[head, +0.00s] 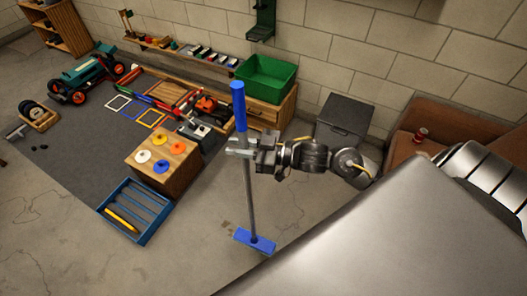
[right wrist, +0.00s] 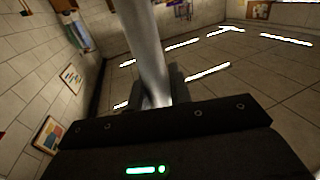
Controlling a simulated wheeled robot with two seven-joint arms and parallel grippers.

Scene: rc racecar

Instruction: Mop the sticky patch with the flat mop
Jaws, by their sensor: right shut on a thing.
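The flat mop (head: 250,200) is upright, with a blue grip at its top, a thin grey pole and a flat blue head (head: 256,241) at the bottom. My right gripper (head: 241,147) is shut on the pole just below the blue grip. In the right wrist view the grey pole (right wrist: 144,50) rises between the jaws. I cannot tell whether the head touches the floor. A faint brownish mark (head: 228,224) lies on the concrete just left of the head; I cannot tell if it is the sticky patch. My left gripper is out of view.
A wooden block with coloured rings (head: 178,172) and a blue tray (head: 138,207) stand left of the mop. A green bin (head: 266,78) and a dark grey box (head: 343,120) are by the wall. Bare concrete surrounds the mop head.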

